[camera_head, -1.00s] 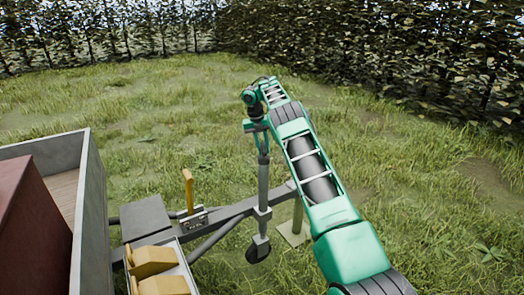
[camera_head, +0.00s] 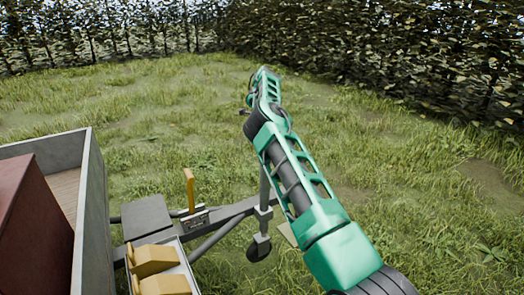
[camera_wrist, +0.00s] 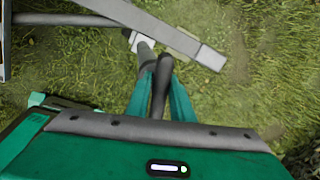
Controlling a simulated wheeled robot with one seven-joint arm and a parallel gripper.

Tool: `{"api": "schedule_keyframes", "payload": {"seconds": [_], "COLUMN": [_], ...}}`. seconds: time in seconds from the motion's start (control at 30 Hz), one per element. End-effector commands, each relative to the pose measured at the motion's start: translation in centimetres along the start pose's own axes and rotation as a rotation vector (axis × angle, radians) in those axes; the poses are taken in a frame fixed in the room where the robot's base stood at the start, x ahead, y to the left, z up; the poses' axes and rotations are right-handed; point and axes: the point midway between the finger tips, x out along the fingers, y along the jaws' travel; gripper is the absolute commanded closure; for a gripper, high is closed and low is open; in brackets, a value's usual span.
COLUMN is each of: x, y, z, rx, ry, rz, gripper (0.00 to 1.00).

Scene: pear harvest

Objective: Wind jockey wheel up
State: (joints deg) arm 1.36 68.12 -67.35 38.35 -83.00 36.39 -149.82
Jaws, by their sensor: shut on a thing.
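The jockey wheel's grey stem (camera_head: 264,192) stands upright beside the trailer drawbar (camera_head: 232,210). Its small dark wheel (camera_head: 259,248) hangs at the bottom, low over the grass; I cannot tell whether it touches the ground. In the wrist view my gripper (camera_wrist: 162,92) has its green fingers on both sides of a dark crank handle (camera_wrist: 162,73) and is shut on it.
A yellow lever (camera_head: 189,190) rises from the drawbar left of the stem. Yellow wedge-shaped blocks (camera_head: 155,260) sit in a tray. The trailer's grey side wall (camera_head: 90,210) is at left. Open grass lies behind, bounded by hedges (camera_head: 400,60).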

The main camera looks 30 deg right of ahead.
Motion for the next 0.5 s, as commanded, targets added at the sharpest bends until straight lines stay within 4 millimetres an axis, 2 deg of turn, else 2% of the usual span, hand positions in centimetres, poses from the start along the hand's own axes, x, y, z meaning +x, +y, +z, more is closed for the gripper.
{"api": "schedule_keyframes", "payload": {"seconds": [0.5], "x": [-0.03], "y": [-0.55], "z": [-0.52], "rx": [-0.258], "ry": [-0.051], "rz": [-0.012], "gripper": [1.0]}}
